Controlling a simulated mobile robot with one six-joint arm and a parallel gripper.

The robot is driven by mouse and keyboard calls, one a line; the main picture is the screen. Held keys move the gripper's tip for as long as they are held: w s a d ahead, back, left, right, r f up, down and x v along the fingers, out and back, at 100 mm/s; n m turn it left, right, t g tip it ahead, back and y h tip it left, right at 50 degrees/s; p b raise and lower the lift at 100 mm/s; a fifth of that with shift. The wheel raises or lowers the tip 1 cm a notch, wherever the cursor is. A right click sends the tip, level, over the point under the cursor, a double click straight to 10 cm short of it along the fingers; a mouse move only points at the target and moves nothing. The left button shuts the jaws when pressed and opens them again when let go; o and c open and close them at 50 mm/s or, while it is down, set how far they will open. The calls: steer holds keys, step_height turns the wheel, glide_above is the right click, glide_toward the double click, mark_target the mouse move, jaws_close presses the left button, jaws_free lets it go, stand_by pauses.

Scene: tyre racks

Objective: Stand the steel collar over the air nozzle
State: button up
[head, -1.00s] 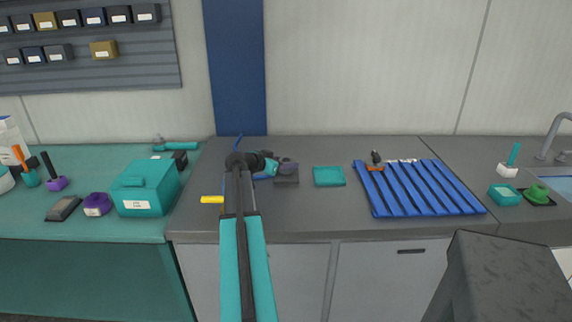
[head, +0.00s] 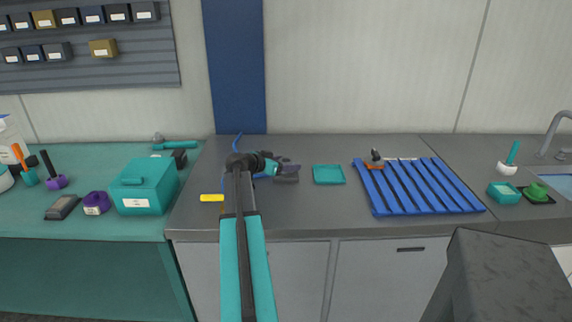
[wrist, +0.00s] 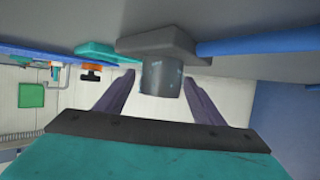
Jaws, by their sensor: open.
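A short grey metallic cylinder, which looks like the steel collar (wrist: 160,78), shows in the wrist view against a dark block (wrist: 158,45). My gripper (wrist: 157,88) is open, one finger on each side of the cylinder, with gaps between. In the head view my gripper (head: 287,168) is at the dark block (head: 287,180) on the grey counter and mostly covers the cylinder. I cannot clearly make out the air nozzle; whether it is inside the cylinder is hidden. A blue tube (wrist: 265,44) runs beside the block in the wrist view.
A teal tray (head: 328,174) lies right of the block. Further right is a blue slatted rack (head: 425,187) bearing an orange-based piece with a dark top (head: 375,160). A yellow piece (head: 211,198) lies left of my arm. A teal box (head: 145,187) stands on the left bench.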

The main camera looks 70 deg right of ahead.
steer(key=shift+r, duration=0.1)
steer(key=shift+a, duration=0.1)
steer(key=b+v, duration=0.1)
steer(key=v, duration=1.1)
steer(key=shift+b, duration=0.35)
steer(key=shift+r, duration=0.1)
